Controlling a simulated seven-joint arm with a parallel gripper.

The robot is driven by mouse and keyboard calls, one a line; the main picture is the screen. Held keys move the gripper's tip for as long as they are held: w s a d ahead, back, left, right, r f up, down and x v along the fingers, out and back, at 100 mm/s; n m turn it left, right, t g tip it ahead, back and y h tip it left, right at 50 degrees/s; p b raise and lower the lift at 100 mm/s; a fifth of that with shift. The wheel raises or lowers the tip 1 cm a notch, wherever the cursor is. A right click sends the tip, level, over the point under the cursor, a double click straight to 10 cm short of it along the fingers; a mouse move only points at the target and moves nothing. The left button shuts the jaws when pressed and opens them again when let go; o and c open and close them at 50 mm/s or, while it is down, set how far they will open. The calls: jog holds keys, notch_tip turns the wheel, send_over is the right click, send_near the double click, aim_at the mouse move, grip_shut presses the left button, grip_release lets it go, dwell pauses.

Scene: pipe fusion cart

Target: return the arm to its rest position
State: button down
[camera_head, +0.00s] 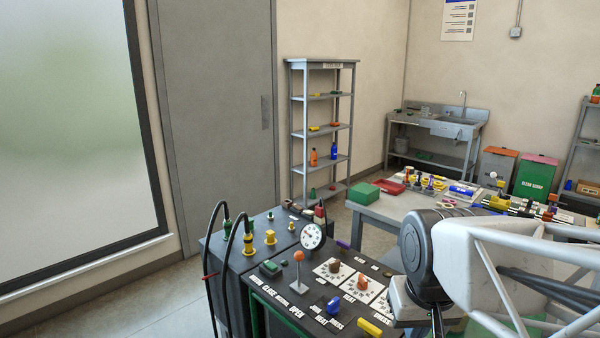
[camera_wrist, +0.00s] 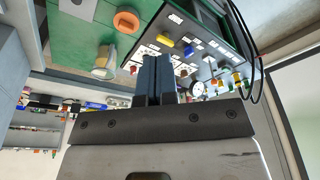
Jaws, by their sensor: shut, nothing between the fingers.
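My gripper (camera_wrist: 157,60) shows in the wrist view with its two dark blue-grey fingers side by side, shut and empty. The fingers point toward the cart's control panel, and no contact with anything shows. In the head view my white and dark grey arm reaches in from the right, over the right side of the fusion cart (camera_head: 232,262). My fingers cannot be made out in that view.
The cart carries a round gauge (camera_head: 312,236), an orange-knobbed lever (camera_head: 299,257), a blue knob (camera_head: 333,305) and black hoses (camera_head: 212,240). A workbench (camera_head: 372,212) with a green box (camera_head: 364,194) and red tray (camera_head: 391,187) stands behind. A shelf rack (camera_head: 322,130) stands at the wall.

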jog(key=shift+s+d+f, duration=0.1)
jog(key=shift+s+f, duration=0.15)
jog(key=shift+s, duration=0.5)
jog(key=shift+s+d+f, duration=0.15)
jog(key=shift+s+f, duration=0.1)
jog(key=shift+s, duration=0.45)
jog(key=shift+s+d+f, duration=0.1)
jog(key=shift+s+f, duration=0.15)
jog(key=shift+s, duration=0.5)
jog(key=shift+w, duration=0.15)
